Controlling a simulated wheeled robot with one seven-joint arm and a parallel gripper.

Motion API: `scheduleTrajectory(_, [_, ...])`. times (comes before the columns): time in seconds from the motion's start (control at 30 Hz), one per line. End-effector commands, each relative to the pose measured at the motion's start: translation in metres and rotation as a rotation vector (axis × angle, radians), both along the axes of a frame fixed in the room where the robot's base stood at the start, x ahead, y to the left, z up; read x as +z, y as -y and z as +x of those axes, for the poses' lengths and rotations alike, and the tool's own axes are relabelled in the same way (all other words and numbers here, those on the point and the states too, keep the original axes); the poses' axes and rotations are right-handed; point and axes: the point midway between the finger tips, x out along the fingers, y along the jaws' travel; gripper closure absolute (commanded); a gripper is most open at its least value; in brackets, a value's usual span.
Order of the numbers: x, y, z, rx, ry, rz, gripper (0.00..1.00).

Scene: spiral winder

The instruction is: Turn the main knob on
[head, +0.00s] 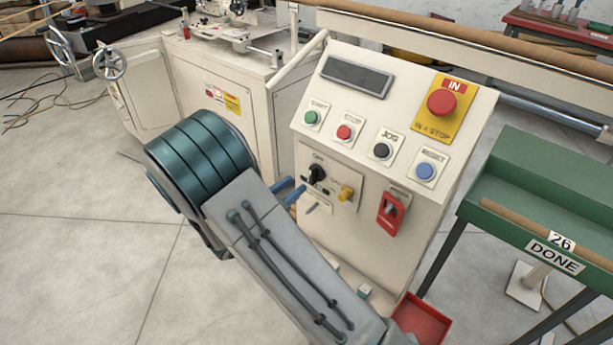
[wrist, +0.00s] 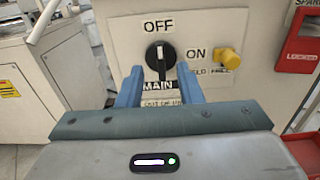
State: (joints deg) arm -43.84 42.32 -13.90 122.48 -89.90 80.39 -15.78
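The main knob (wrist: 160,55) is a black rotary knob on a white plate on the front of the cream control cabinet (head: 347,247). In the wrist view its white mark stands upright, toward the OFF label (wrist: 158,26) above it. The ON label (wrist: 196,54) is to its right and MAIN is below. The knob also shows in the head view (head: 317,174). My gripper (wrist: 160,68) is open, with one blue finger on each side below the knob. It appears empty and close to the panel; whether a finger touches cannot be told.
A yellow knob (wrist: 230,61) sits just right of the main knob, and a red lockout box (head: 390,212) farther right. Buttons and a red emergency stop (head: 441,102) are above. A green table (head: 540,190) stands right, a red bin (head: 422,320) below.

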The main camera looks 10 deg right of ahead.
Motion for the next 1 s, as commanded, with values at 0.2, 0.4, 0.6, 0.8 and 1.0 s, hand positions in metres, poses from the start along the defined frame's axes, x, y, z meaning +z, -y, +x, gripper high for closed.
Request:
scheduleTrajectory(0.2, [0.0,0.034,0.023,-0.003,-0.001,-0.001,0.67])
scheduleTrajectory(0.4, [0.0,0.047,0.034,-0.001,0.0,0.0,0.67])
scheduleTrajectory(0.6, [0.0,0.05,0.036,0.0,0.0,0.0,0.67])
scheduleTrajectory(0.8, [0.0,0.05,0.036,0.0,0.0,0.0,0.87])
scheduleTrajectory(1.0, [0.0,0.049,0.036,0.0,-0.001,0.001,1.0])
